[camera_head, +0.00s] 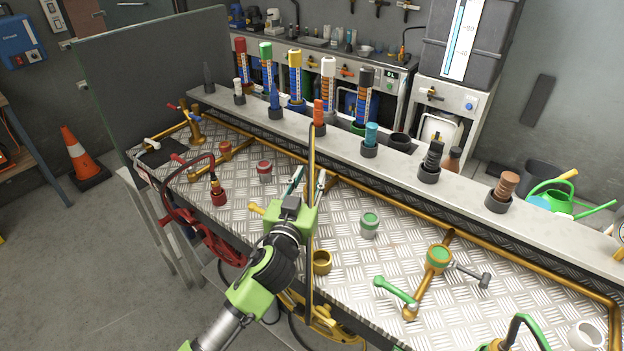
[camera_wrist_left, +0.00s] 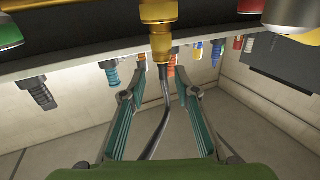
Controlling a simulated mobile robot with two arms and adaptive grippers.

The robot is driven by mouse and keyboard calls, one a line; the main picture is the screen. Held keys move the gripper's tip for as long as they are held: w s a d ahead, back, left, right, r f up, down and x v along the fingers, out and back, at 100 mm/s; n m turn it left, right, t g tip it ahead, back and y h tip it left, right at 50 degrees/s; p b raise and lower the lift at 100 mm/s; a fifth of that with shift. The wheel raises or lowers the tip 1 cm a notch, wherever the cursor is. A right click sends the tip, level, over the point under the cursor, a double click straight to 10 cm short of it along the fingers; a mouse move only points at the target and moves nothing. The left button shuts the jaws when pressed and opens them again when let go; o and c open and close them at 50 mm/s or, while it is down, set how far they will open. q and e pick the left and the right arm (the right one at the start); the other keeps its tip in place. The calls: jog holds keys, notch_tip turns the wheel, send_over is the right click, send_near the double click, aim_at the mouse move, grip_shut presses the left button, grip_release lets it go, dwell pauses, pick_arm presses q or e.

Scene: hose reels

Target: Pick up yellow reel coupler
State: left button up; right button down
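In the left wrist view the yellow reel coupler (camera_wrist_left: 160,38) is at the top centre, beyond my fingertips. A dark hose (camera_wrist_left: 165,95) runs from it and curves between the fingers. My left gripper (camera_wrist_left: 159,95) is open, its two teal fingers spread with the hose between them in the picture; no grip shows. In the head view my left gripper (camera_head: 307,181) is over the bench, beside the upright hose (camera_head: 311,150). The coupler is not clearly seen there; my gripper or wrist may hide it. The yellow reel (camera_head: 325,322) is partly visible at the bench's front edge. My right gripper is not in view.
The treadplate bench (camera_head: 400,260) holds a yellow cup (camera_head: 322,262), a green-topped can (camera_head: 370,225) and a red-topped can (camera_head: 264,170). A brass valve (camera_head: 438,258) stands at the right. A ledge (camera_head: 400,168) with several nozzles runs behind. A red reel (camera_head: 202,232) is at the left.

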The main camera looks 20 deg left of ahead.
aim_at(311, 168)
pick_arm(q)
jog(key=w, duration=0.2)
jog(key=w+p, duration=0.1)
jog(key=shift+w+a+r, duration=0.2)
jog(key=shift+w+a, duration=0.1)
jog(key=shift+w+f, duration=0.15)
jog(key=shift+w, duration=0.25)
grip_shut()
